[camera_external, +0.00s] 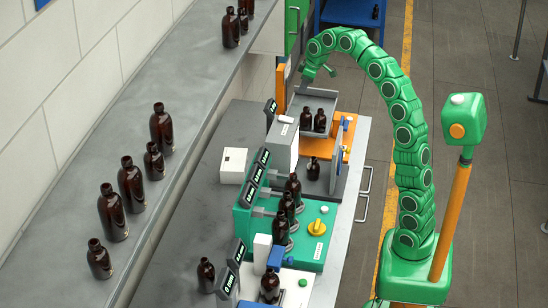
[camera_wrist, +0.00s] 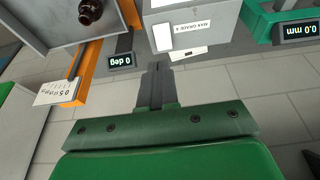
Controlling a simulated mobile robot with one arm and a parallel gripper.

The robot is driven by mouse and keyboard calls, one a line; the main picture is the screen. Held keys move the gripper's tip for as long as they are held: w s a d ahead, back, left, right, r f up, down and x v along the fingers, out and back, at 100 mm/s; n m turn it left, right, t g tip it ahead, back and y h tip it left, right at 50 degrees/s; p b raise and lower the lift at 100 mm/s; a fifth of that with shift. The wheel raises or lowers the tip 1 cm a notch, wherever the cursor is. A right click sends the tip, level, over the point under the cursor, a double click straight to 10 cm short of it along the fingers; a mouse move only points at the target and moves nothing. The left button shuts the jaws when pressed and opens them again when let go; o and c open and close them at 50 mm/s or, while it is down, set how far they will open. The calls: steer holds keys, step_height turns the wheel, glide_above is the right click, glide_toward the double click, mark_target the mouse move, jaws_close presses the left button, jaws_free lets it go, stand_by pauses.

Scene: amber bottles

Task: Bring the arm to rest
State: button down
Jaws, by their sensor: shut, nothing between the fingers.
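My green segmented arm arches from its base at the right over to the far end of the bench. My gripper (camera_external: 305,84) hangs near the grey tray with two amber bottles (camera_external: 319,121), at the orange station; its fingers are small there. In the wrist view my gripper (camera_wrist: 158,68) has its two dark fingers together, with nothing between them. One amber bottle (camera_wrist: 90,11) shows in the tray at the top left of that view, apart from the fingers.
A grey box (camera_wrist: 192,20) and a display reading 0 deg (camera_wrist: 122,61) are close beyond the fingertips. The green station (camera_external: 313,243) holds several bottles. More bottles stand on the grey ledge (camera_external: 205,100) at left. Floor (camera_external: 490,230) at right is mostly clear.

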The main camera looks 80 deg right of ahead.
steer(key=s+a+f+g, duration=0.1)
steer(key=s+a+f, duration=0.25)
steer(key=a, duration=0.45)
steer(key=s+a+f+g, duration=0.15)
steer(key=s+a, duration=0.25)
steer(key=a, duration=0.4)
steer(key=s+a+f, duration=0.4)
steer(key=a, duration=0.4)
steer(key=s+a+f+g, duration=0.1)
steer(key=s+a+f, duration=0.2)
steer(key=s, duration=0.4)
steer(key=s+a+f+g, duration=0.1)
steer(key=s+a+f, duration=0.2)
steer(key=s+f, duration=0.2)
steer(key=s+a+f+g, duration=0.1)
steer(key=s+a+f, duration=0.2)
steer(key=s, duration=0.7)
steer(key=shift+s+a+f, duration=0.3)
steer(key=shift+s+f, duration=0.05)
steer(key=shift+f, duration=0.55)
